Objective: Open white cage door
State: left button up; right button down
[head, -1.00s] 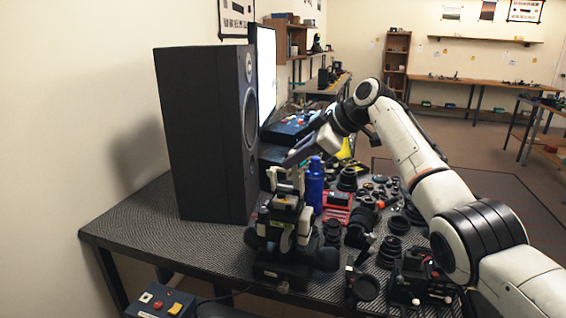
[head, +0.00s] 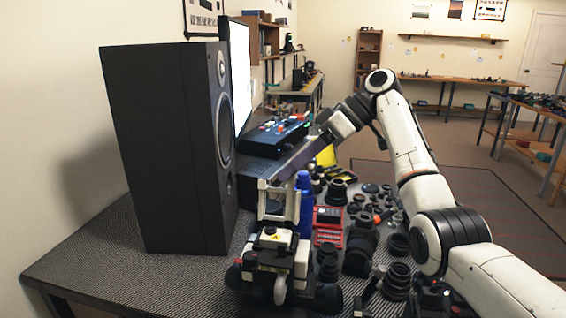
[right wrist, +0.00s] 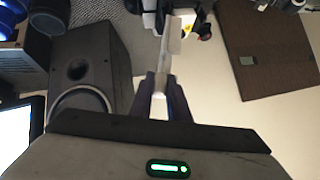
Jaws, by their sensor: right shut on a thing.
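My right gripper (head: 281,178) reaches down and left over the table, at the top of a white frame (head: 292,207). In the right wrist view its two dark fingers (right wrist: 162,82) are shut on a thin pale white piece (right wrist: 172,38). This piece runs from the fingers towards a black and white device (head: 270,258). The white frame stands upright on or just behind that device; I cannot tell how they join. No full cage shows clearly, and I cannot tell how far its door is open. My left gripper is not in view.
A tall black speaker (head: 165,150) and a bright screen (head: 240,75) stand to the left. A blue bottle (head: 305,205) is close to the right of the white frame. A red box (head: 328,226) and several lenses (head: 398,280) crowd the right. The table's front left (head: 110,265) is clear.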

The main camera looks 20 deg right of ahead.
jog(key=shift+a+f, duration=0.1)
dwell(0.3)
jog(key=c, duration=1.7)
grip_release()
jog(key=p+v, duration=0.1)
jog(key=v, duration=0.9)
